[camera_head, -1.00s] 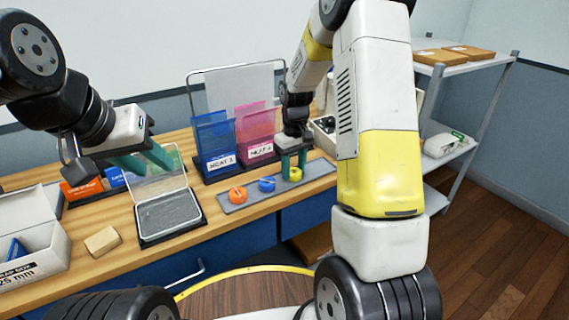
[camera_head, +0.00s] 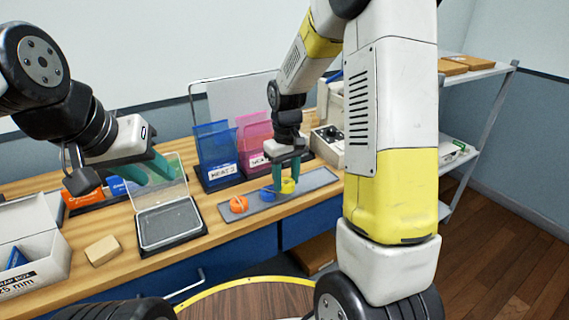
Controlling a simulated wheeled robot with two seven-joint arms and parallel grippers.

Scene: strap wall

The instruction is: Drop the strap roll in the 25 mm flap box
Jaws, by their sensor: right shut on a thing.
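A yellow strap roll (camera_head: 289,185) is between the teal fingers of my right gripper (camera_head: 286,178), which is shut on it. Whether the roll is clear of the tray is hard to tell. My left gripper (camera_head: 149,173) is open and empty above the clear-lidded case.
The clear-lidded case (camera_head: 165,239) stands open between the flap box and the tray. A tan block (camera_head: 103,250) lies beside it. Blue (camera_head: 216,145) and pink (camera_head: 255,130) holders stand behind the rolls. A grey-white device (camera_head: 328,142) is at the back right. A shelf (camera_head: 480,72) stands at right.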

